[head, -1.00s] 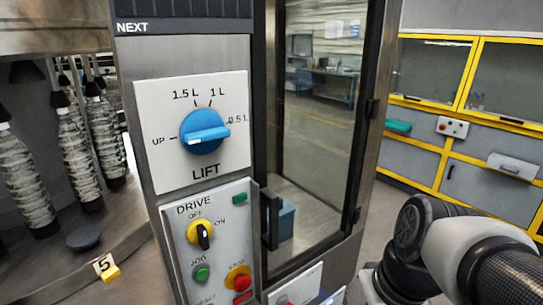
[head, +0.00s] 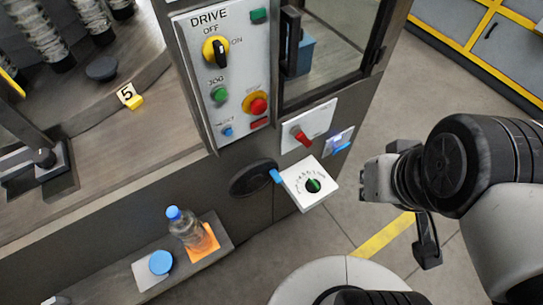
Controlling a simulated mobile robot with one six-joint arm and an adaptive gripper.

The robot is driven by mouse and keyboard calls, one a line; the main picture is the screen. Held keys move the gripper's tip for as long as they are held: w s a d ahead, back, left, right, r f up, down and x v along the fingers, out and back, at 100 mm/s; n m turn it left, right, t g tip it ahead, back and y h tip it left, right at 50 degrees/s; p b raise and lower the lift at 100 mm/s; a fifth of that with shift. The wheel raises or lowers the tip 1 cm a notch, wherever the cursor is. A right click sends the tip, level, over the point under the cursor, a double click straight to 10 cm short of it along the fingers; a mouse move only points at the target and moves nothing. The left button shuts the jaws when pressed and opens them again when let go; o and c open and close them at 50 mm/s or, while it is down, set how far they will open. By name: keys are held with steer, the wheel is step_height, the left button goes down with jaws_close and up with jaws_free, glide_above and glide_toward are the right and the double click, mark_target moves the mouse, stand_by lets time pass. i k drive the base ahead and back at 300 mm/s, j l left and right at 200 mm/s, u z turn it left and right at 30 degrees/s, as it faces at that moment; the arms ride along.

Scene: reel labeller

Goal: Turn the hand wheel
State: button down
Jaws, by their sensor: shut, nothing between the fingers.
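A black hand wheel (head: 251,179) sits on the machine's front face, below the DRIVE panel. A small blue part (head: 276,176) shows at its right rim. Just right of it is a white scale plate (head: 301,196) with a green and black round pointer (head: 314,185). My gripper (head: 366,181) is shut and empty. In the picture it is right of the scale plate, clear of it and not touching the wheel.
Above the wheel are the DRIVE panel (head: 205,75) and a white plate with a red lever (head: 299,136). Floor around my gripper is open.

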mark_target(253, 178)
steer(key=u, duration=1.1)
